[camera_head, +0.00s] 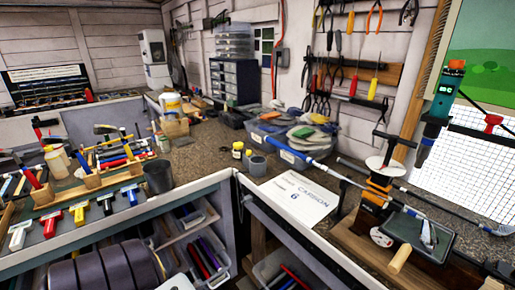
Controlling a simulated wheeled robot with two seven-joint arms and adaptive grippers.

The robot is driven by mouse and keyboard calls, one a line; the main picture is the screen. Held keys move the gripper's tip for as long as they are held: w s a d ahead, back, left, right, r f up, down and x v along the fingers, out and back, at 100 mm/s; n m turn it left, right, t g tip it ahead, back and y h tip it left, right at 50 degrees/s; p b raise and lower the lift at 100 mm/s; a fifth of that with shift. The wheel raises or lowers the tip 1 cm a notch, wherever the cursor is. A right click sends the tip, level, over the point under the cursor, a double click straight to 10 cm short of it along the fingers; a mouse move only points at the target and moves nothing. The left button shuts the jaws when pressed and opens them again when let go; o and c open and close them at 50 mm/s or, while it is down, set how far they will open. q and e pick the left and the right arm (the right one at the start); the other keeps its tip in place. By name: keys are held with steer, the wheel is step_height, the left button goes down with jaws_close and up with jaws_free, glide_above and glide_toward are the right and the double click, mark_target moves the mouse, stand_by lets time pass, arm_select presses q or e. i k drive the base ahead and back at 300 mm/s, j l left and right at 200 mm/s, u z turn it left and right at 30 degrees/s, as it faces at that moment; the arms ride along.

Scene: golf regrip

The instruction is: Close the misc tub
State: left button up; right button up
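A translucent blue plastic tub (288,154) stands on the back bench, right of the centre. It is probably the misc tub, but I cannot read its small white label. It is heaped with grey, green and yellowish pieces (308,133) that rise above its rim. I see no lid seated on it, and I cannot tell whether one lies among the pieces. A blue-gripped club shaft passes close in front of its right side. Neither of my grippers shows in the head view.
A clamp stand (377,190) and a dark tray (420,233) crowd the right. Brown bench is clear around (205,160).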

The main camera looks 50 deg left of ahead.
mark_target(209, 275)
steer(key=u, duration=2.05)
